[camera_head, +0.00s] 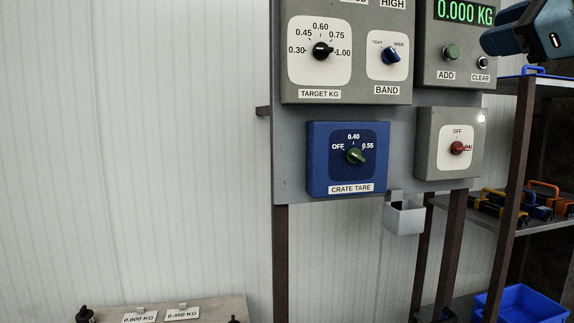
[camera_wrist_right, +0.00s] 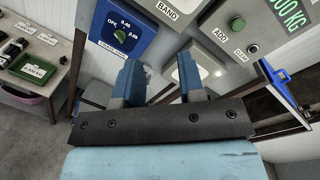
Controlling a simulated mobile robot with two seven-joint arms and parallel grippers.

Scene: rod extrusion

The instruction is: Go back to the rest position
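My right gripper shows as a blue and dark housing in the upper right of the head view, in front of the panel's right side; its fingers are not clear there. In the right wrist view its two blue fingers (camera_wrist_right: 161,76) stand apart with nothing between them, facing the panel. The panel holds a TARGET KG knob (camera_head: 322,50), a BAND knob (camera_head: 391,56), a green knob on the blue CRATE TARE box (camera_head: 318,165) and a red knob (camera_head: 457,147) on a grey box. The display (camera_head: 464,11) reads 0.000 KG. My left gripper is not in view.
A shelf rack (camera_head: 522,140) with coloured items stands at the right, with a blue bin (camera_head: 520,304) low down. A small grey box (camera_head: 404,217) hangs below the panel. A low table (camera_head: 225,309) carries weight labels. The white wall side at left is clear.

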